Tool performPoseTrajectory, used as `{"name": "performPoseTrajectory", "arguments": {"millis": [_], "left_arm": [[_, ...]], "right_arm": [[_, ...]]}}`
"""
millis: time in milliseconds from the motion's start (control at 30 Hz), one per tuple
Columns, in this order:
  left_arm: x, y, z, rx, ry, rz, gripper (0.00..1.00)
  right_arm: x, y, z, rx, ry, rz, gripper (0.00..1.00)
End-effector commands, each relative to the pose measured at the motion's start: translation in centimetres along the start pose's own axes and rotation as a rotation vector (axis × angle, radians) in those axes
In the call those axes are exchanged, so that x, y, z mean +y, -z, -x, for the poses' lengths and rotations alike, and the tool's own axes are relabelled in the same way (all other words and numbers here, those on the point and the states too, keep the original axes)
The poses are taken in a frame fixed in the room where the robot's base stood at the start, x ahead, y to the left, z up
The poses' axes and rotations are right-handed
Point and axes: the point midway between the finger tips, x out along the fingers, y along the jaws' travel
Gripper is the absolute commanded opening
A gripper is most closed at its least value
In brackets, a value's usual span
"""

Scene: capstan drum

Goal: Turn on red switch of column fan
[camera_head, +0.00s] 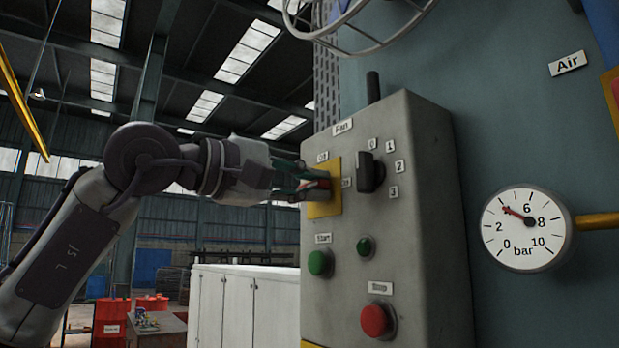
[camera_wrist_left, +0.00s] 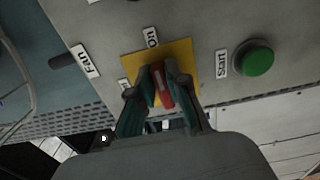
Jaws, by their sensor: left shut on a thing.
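The red switch (camera_wrist_left: 161,86) sits on a yellow plate (camera_wrist_left: 184,51) on the grey control box (camera_head: 420,230). The plate also shows in the head view (camera_head: 335,172), under the "Fan" label. My left gripper (camera_wrist_left: 158,88) is shut on the red switch, with one finger on each side of its handle. In the head view my left gripper (camera_head: 309,186) reaches the plate from the left and hides part of the switch. My right gripper is not in view.
A black rotary knob (camera_head: 369,172) with numbers sits right of the switch. Below are a green Start button (camera_head: 320,262), a small green lamp (camera_head: 365,246) and a red Stop button (camera_head: 376,320). A wire fan cage (camera_head: 372,42) is above. A pressure gauge (camera_head: 526,228) is at right.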

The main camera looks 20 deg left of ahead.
Motion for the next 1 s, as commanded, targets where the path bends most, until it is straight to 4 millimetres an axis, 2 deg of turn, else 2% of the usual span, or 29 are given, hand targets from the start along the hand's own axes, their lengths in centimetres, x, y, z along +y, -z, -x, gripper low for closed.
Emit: {"name": "performPoseTrajectory", "arguments": {"millis": [567, 600, 733, 1000], "left_arm": [[-0.11, 0.01, -0.02, 0.001, 0.001, -0.037, 0.0], [-0.12, 0.01, -0.02, 0.001, 0.002, -0.037, 0.17], [-0.11, 0.0, -0.02, 0.001, 0.001, -0.036, 0.39], [-0.07, -0.02, 0.01, 0.0, 0.0, -0.035, 0.41]], "right_arm": [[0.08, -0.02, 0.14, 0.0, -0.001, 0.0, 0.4], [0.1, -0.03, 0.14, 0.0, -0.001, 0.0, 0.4], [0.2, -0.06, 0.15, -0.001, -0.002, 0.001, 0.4], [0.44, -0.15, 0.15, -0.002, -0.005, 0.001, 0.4]]}}
